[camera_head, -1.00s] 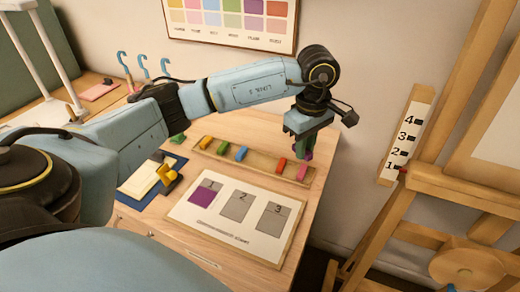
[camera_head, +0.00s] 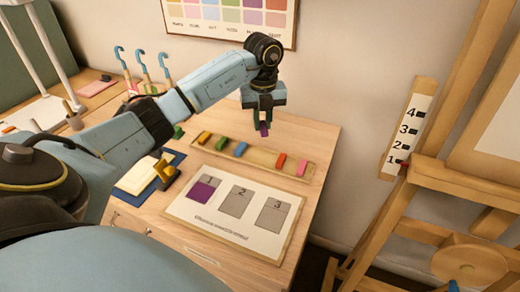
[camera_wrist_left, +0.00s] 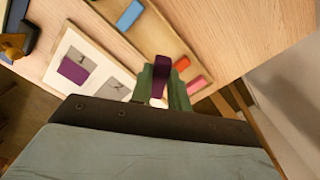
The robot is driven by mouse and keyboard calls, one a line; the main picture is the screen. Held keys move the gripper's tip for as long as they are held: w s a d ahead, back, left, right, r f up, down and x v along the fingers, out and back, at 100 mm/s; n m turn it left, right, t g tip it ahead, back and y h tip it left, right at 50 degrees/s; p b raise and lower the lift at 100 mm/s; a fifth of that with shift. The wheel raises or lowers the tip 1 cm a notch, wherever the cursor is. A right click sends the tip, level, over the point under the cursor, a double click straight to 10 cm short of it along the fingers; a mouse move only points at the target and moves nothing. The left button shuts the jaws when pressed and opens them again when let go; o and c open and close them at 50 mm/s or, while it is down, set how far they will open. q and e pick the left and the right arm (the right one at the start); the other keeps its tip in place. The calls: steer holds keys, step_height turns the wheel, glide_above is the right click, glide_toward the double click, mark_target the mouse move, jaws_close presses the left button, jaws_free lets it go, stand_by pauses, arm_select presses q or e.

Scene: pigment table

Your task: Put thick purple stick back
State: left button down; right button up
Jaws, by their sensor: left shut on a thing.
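My left gripper (camera_head: 264,118) is shut on the thick purple stick (camera_head: 264,131) and holds it above the wooden tray (camera_head: 262,157). In the left wrist view, the purple stick (camera_wrist_left: 159,80) stands between the green fingers (camera_wrist_left: 161,88). A bare gap lies between the blue and orange-red sticks, roughly below the held stick. My right gripper is not in view.
A white card (camera_head: 228,222) with boxes 1, 2 and 3 lies in front of the tray; box 1 has a purple patch (camera_head: 203,190). A yellow object (camera_head: 165,172) stands at its left. A wooden easel (camera_head: 440,180) stands at the right.

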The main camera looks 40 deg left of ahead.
mark_target(259, 156)
arm_select(q)
steer(key=shift+s+a+f+n, duration=0.1)
steer(key=shift+a+f+n, duration=0.15)
steer(key=shift+a+n, duration=0.45)
steer(key=shift+n, duration=0.4)
step_height(259, 156, down, 10)
steer(key=shift+d+r+b, duration=0.1)
steer(key=shift+d+b, duration=0.05)
steer(key=shift+b, duration=0.2)
steer(key=c, duration=1.3)
jaws_free()
steer(key=shift+f, duration=0.2)
steer(key=shift+c, duration=0.2)
step_height(259, 156, up, 12)
steer(key=shift+r+p, duration=0.2)
steer(key=shift+p, duration=0.15)
steer(key=shift+d, duration=0.1)
